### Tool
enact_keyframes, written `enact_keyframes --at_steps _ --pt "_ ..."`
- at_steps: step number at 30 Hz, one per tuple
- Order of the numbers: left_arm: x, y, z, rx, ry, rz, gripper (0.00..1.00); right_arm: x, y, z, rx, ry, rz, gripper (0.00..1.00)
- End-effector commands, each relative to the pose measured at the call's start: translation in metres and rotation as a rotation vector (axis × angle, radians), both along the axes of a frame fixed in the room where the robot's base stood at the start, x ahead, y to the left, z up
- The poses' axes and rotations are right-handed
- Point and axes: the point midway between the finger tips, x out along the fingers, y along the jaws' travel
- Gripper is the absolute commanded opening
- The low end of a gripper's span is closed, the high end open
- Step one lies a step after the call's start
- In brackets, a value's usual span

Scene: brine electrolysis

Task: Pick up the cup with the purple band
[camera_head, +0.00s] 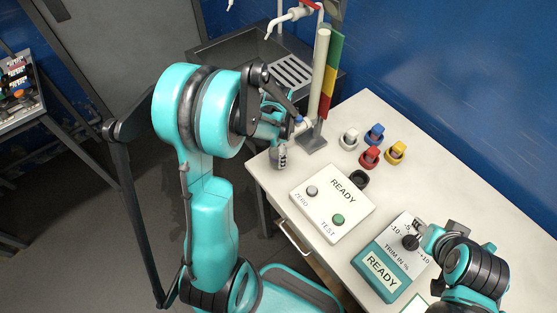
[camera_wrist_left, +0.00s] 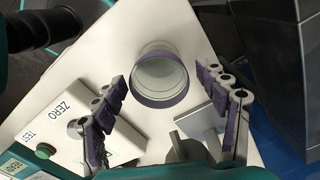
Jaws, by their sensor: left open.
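The cup with the purple band (camera_wrist_left: 160,75) is a clear round vessel near a corner of the white table in the left wrist view, seen from above. A purple band runs around it. My left gripper (camera_head: 285,138) is over the table's far left corner in the head view. Its two fingers are open, one on each side of the cup in the left wrist view, with gaps visible. In the head view my arm and gripper largely hide the cup. My right gripper (camera_head: 428,240) is by the black knob of the trim box (camera_head: 383,273); its fingers are unclear.
A READY box (camera_head: 325,200) with ZERO and TEST buttons sits near the cup. A stand with a coloured strip (camera_head: 329,75) rises just behind. White, blue, red, yellow and black small pieces (camera_head: 370,157) stand to its right. A sink (camera_head: 215,55) lies beyond the table.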

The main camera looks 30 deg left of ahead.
Motion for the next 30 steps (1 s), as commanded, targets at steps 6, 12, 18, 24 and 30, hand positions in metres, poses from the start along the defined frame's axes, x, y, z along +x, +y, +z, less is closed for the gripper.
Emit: enact_keyframes --at_steps 6,12,18,24,30 --pt "-0.0003 0.0003 -0.0165 0.0 0.0 0.001 0.73 0.0001 0.0 -0.0052 0.0 0.0 0.0 0.4" --pt "-0.0002 0.0003 -0.0156 0.0 0.0 0.001 0.66 0.0001 0.0 -0.0045 0.0 0.0 0.0 0.4" --pt "-0.0002 0.0003 -0.0155 0.0 0.0 0.001 0.13 0.0001 0.0 -0.0045 0.0 0.0 0.0 0.4" --pt "-0.0002 0.0003 -0.0154 0.0 0.0 0.001 0.13 0.0001 0.0 -0.0045 0.0 0.0 0.0 0.4" --pt "0.0001 0.0004 -0.0095 0.001 -0.001 0.001 0.13 0.0001 0.0 -0.0022 0.0 0.0 0.0 0.4"
